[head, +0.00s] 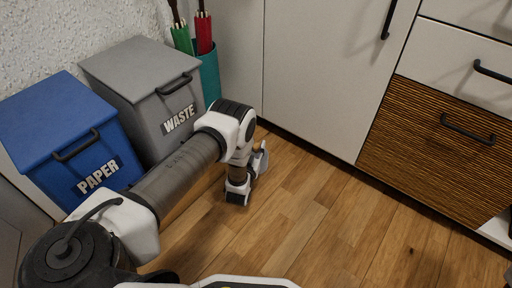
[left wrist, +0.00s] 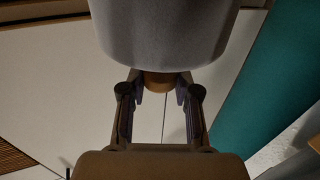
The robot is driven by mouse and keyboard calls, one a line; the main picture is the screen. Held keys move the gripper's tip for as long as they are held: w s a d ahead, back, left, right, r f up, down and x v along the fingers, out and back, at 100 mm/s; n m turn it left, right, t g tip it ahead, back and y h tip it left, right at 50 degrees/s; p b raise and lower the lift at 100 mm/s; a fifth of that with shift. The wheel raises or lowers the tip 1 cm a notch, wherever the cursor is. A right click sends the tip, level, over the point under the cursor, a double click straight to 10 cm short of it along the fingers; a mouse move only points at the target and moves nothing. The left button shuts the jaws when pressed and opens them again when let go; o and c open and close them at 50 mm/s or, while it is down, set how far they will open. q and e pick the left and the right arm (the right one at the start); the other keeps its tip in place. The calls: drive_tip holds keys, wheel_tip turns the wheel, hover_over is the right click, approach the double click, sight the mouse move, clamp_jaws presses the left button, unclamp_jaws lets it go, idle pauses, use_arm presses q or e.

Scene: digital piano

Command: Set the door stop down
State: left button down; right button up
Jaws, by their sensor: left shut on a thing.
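My left gripper (head: 257,171) is low over the wooden floor, in front of the white cabinet, and small in the head view. In the left wrist view its two fingers (left wrist: 160,95) are shut on a small brown part of the door stop. The door stop's rounded grey body (left wrist: 160,35) fills the top middle of that view. In the head view only a small light-grey part of it (head: 263,158) shows beside the gripper. I cannot tell whether it touches the floor. My right gripper is not in view.
A blue paper bin (head: 50,115) and a grey waste bin (head: 130,70) stand at left. A teal umbrella stand (head: 209,78) is behind them. The white cabinet (head: 320,70) and wood-front drawer (head: 435,135) edge the floor (head: 310,220), which is clear at centre and right.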

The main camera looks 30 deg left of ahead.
use_arm(q)
drive_tip(key=c, duration=0.8)
unclamp_jaws()
drive_tip(key=shift+c, duration=0.2)
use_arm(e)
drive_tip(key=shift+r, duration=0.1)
use_arm(q)
drive_tip(key=shift+r, duration=0.1)
